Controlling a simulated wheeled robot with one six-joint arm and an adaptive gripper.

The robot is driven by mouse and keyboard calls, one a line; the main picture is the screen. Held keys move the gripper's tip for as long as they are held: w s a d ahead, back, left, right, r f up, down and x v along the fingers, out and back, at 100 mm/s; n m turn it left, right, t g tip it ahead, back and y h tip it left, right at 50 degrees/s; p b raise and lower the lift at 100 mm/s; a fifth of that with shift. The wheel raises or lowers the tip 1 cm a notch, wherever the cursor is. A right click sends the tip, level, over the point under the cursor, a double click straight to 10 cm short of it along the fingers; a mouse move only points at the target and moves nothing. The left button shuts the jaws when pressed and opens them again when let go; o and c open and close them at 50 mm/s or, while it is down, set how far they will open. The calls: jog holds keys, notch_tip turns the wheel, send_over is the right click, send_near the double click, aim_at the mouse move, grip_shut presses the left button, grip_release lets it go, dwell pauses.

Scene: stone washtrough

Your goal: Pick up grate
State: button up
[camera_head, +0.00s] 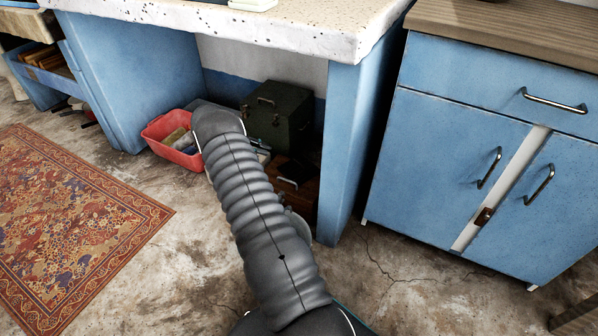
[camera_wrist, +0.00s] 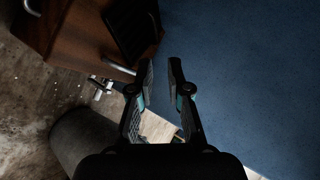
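In the wrist view, a dark, flat, black piece (camera_wrist: 130,30) stands or leans at the brown wooden box, at the top middle. It may be the grate, but it is too dark to be sure. My gripper (camera_wrist: 161,72) is open, its two fingers apart with nothing between them. Its fingertips are just below and right of the dark piece in the picture, beside a blue panel. In the head view my arm hides the gripper, and I cannot make out a grate there.
A red basin (camera_head: 172,140), a dark green case (camera_head: 278,113) and a brown wooden box (camera_head: 303,190) with a metal handle are under the stone counter (camera_head: 270,28). Blue panels (camera_head: 347,140) flank this space. A blue cabinet (camera_head: 440,150) stands right; a rug (camera_head: 75,215) lies left.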

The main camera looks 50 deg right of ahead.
notch_tip(320, 180, down, 2)
jog(key=n, duration=0.1)
send_near(295, 160)
jog(key=x, duration=0.5)
jog(key=shift+s+f+b, duration=0.2)
jog(key=shift+s+b, duration=0.05)
jog(key=shift+b, duration=0.1)
jog(key=shift+b+x, duration=0.35)
jog(key=shift+x, duration=2.25)
jog(key=shift+w+d, duration=0.1)
jog(key=shift+d, duration=0.05)
grip_shut()
jog(key=shift+r, duration=0.1)
